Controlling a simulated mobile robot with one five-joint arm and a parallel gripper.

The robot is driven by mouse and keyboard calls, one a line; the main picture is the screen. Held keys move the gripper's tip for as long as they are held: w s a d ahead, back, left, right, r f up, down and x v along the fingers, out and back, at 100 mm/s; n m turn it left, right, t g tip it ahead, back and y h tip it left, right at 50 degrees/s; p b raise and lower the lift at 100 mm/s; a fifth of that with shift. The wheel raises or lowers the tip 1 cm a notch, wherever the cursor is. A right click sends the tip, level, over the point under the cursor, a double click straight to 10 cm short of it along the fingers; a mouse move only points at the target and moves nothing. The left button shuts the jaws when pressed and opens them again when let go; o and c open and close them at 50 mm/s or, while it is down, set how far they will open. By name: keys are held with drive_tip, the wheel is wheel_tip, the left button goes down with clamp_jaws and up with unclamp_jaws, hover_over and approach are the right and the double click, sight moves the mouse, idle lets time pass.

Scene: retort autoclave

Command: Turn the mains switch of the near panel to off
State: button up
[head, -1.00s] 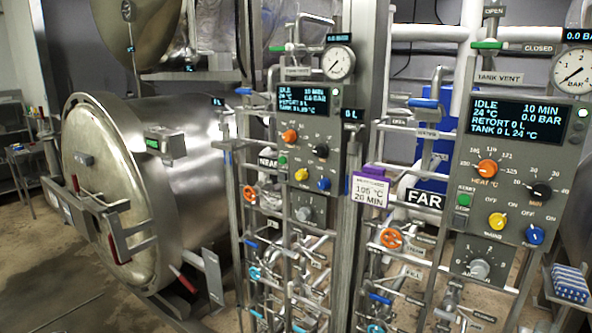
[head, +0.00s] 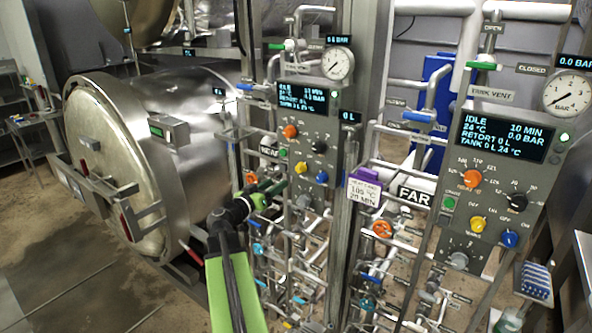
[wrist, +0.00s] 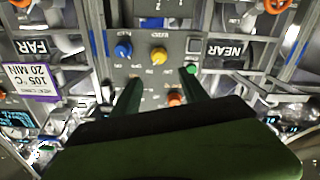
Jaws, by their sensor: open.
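My gripper (head: 268,189) is just left of the panel's lower part. In the wrist view my gripper (wrist: 163,88) is open and empty, its dark fingers spread and apart from the yellow knob. The switch's on/off labels are too small to read.
A green button (wrist: 192,69) lies beside my right-hand fingertip, and an orange knob (wrist: 175,99) is between the fingers. A similar far panel (head: 545,185) stands at right. Pipes and valves crowd below. The steel retort (head: 200,110) is at left, with open floor before it.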

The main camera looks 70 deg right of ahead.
sight(297, 169)
drive_tip(key=x, duration=1.4)
drive_tip(key=shift+d, duration=0.3)
drive_tip(key=shift+c, duration=0.3)
